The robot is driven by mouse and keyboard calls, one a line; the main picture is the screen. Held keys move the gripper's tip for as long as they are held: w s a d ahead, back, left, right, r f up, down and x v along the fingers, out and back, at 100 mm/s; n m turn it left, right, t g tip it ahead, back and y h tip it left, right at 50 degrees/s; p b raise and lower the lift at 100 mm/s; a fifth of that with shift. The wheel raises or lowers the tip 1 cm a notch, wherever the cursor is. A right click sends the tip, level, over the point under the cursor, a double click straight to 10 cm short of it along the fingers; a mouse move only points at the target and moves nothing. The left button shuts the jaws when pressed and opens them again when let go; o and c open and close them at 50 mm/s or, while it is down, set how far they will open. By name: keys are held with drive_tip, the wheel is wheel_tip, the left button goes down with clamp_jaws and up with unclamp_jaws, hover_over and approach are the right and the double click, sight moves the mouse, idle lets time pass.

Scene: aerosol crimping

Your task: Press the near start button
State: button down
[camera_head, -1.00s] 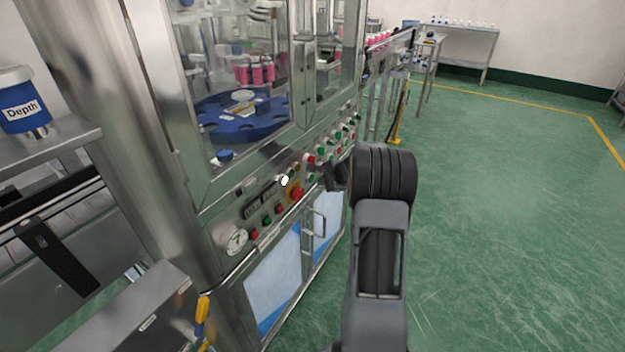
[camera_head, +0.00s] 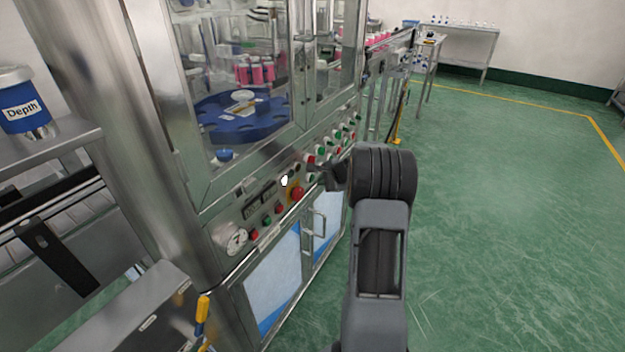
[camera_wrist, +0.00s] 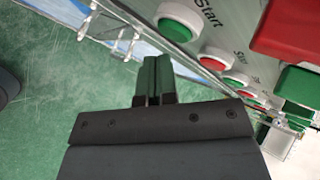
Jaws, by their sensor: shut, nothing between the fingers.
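In the wrist view, a green button (camera_wrist: 175,29) in a white ring sits on the grey machine panel, beside the word "Start". My gripper (camera_wrist: 155,66) is shut and empty, with its fingertips just below this button in the picture; I see a gap there, but cannot judge contact. In the head view, my gripper (camera_head: 314,167) is at the panel's row of red and green buttons, partly covering some of them. Which button there is the near start one is hard to tell.
A large red button (camera_wrist: 287,30) and another green button (camera_wrist: 297,82) are close at right in the wrist view. Cabinet door handles (camera_head: 318,222) stick out below. The green floor at right is clear.

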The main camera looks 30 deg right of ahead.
drive_tip(key=shift+w, duration=0.15)
drive_tip(key=shift+w+a, duration=0.2)
drive_tip(key=shift+w+a, duration=0.15)
drive_tip(key=shift+w, duration=0.2)
idle(1.0)
drive_tip(key=shift+s, duration=0.15)
drive_tip(key=shift+s+d+b, duration=0.35)
drive_tip(key=shift+s, duration=0.2)
drive_tip(key=s+d, duration=0.1)
drive_tip(key=s, duration=0.1)
drive_tip(key=s+d+b, duration=0.1)
drive_tip(key=s, duration=0.1)
drive_tip(key=shift+s+d+b, duration=0.2)
drive_tip(key=shift+b, duration=0.1)
idle(0.3)
idle(0.5)
